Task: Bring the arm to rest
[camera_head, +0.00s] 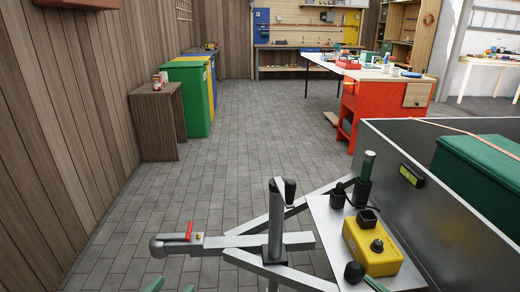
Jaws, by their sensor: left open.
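My left gripper (172,287) shows only as two green fingertips at the bottom edge, left of centre. The tips are apart, with bare floor between them and nothing held. The rest of my left arm is below the picture. A green sliver at the bottom edge, right of centre, may be a tip of my right gripper; too little shows to tell its state.
A trailer's grey drawbar (245,240) and yellow box (371,247) lie close ahead. A dark trailer bed with a green case (480,172) is at the right. A wooden stand (157,125) and green bin (190,95) line the left wall. The tiled floor between is clear.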

